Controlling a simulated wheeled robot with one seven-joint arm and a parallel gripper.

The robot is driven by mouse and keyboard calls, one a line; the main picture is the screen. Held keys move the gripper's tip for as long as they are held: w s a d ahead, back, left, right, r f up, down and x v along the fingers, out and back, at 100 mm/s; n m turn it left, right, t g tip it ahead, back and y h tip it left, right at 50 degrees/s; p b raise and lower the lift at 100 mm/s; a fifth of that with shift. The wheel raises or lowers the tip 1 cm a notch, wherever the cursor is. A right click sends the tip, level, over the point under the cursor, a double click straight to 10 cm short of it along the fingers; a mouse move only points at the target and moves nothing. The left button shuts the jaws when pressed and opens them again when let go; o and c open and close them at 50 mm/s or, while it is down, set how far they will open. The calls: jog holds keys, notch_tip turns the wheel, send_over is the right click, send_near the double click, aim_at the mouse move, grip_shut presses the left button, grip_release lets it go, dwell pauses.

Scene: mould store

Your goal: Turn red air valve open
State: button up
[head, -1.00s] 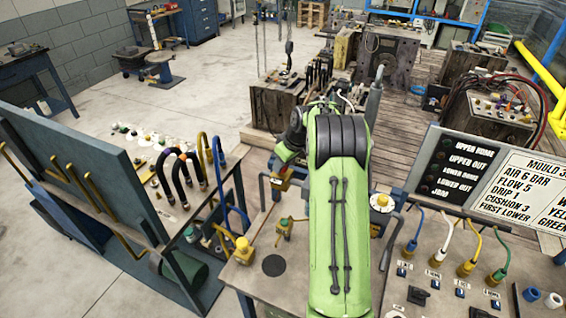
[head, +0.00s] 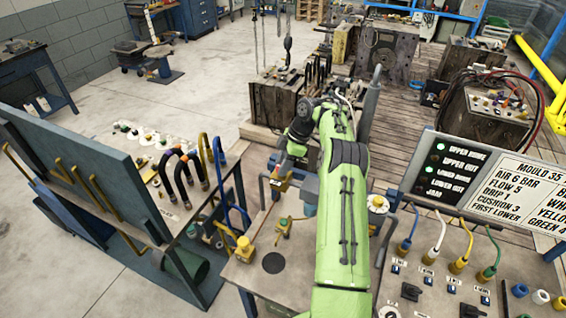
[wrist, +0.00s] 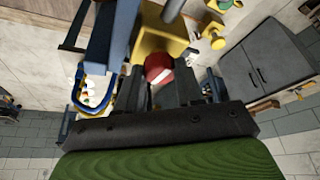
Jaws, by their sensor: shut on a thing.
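The red air valve's knob (wrist: 158,66) shows in the wrist view as a red round piece with a white patch, in front of a yellow block (wrist: 155,40). My gripper (wrist: 160,82) has its dark fingers on either side of the knob and is shut on it. The fingers hide part of the knob, and how far it is turned cannot be told. In the head view my gripper (head: 288,168) is over the bench beside a small red and yellow fitting; the arm partly hides this spot.
A yellow-based fitting (head: 243,250) stands at the bench's left front. A labelled lamp panel (head: 460,165) and coloured hoses are on the right. Hooked hoses (head: 187,170) stand at the left. A yellow knob (wrist: 216,43) is near the gripper in the wrist view.

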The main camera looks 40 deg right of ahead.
jog(key=shift+w+n+g, duration=0.1)
jog(key=shift+n+g, duration=0.3)
jog(key=shift+n, duration=0.7)
jog(key=o, duration=1)
